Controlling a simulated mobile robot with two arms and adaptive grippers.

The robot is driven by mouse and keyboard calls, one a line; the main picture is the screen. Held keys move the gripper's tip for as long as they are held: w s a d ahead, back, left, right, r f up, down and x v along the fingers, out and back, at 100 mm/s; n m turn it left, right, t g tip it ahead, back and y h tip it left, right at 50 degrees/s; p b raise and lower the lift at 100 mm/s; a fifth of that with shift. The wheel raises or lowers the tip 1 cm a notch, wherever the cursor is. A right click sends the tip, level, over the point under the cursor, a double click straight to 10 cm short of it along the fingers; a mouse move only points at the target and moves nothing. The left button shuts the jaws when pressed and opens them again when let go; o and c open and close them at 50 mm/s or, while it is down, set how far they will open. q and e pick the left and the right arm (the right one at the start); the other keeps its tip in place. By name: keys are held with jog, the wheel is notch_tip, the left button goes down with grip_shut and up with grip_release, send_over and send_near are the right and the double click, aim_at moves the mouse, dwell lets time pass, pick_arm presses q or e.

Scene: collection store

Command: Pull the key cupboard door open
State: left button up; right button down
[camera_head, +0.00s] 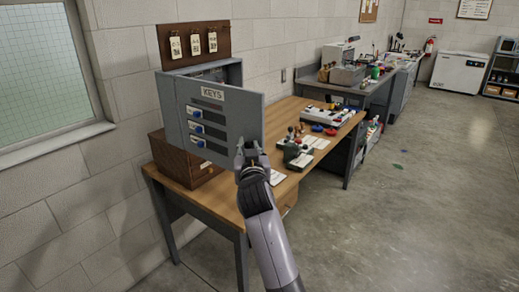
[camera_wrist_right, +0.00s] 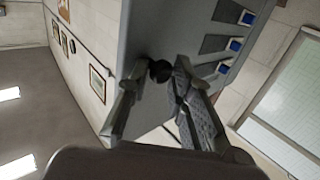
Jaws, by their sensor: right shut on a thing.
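The grey key cupboard (camera_head: 236,72) sits on a brown wooden box against the wall. Its door (camera_head: 240,122), marked KEYS, stands ajar, swung out from the body, with a gap showing along the top. My right gripper (camera_head: 248,153) is at the door's lower right edge, shut on the door's knob. In the right wrist view, the round black knob (camera_wrist_right: 160,70) sits between the fingertips, close to the grey door face. My left gripper is not in view.
The brown wooden box (camera_head: 172,160) stands on the wooden desk (camera_head: 223,195). A board with tags (camera_head: 194,40) hangs above the cupboard. The floor (camera_head: 420,200) at right is clear.

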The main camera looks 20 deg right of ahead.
jog(key=shift+a+r+y, duration=0.3)
jog(key=shift+a+r, duration=0.15)
jog(key=shift+a, duration=0.15)
jog(key=c, duration=1.8)
grip_release()
jog(key=shift+w, duration=0.1)
jog(key=shift+c, duration=0.2)
jog(key=o, duration=0.4)
jog(key=shift+w+a+f, duration=0.1)
jog(key=shift+w+a, duration=0.15)
jog(key=shift+a, duration=0.15)
send_near(242, 114)
jog(key=w+r, duration=0.2)
jog(key=w, duration=0.2)
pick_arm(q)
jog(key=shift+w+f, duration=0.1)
pick_arm(e)
jog(key=shift+w+d+r, duration=0.1)
jog(key=shift+d+r, duration=0.05)
jog(key=shift+d, duration=0.05)
